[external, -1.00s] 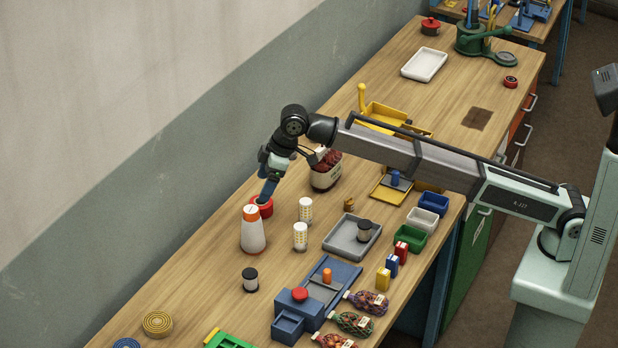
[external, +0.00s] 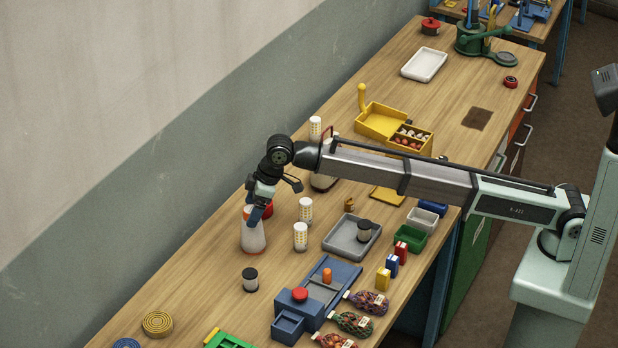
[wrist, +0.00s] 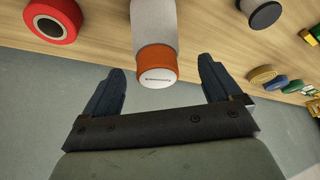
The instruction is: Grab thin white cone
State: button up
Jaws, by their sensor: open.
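The white cone (external: 252,238) stands upright on the table at the wall side in the external view, with an orange band at its foot. Its top is hidden there behind my gripper (external: 256,213). In the wrist view the white cone (wrist: 153,22) has an orange top with a white end face. That top lies between the two dark fingers of my gripper (wrist: 162,85), with clear space on both sides. My gripper is open and empty, and its fingers do not touch the cone.
A red spool (wrist: 52,20) stands close beside the cone. Two white patterned cylinders (external: 300,237) (external: 306,210) stand to its right. A dark-capped spool (external: 250,280) stands in front. A grey tray (external: 338,245) lies further right. The wall runs close behind the cone.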

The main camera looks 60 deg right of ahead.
aim_at(253, 240)
jog(key=x, duration=0.3)
jog(key=shift+w+f, duration=0.15)
jog(key=shift+f, duration=0.2)
jog(key=c, duration=1.5)
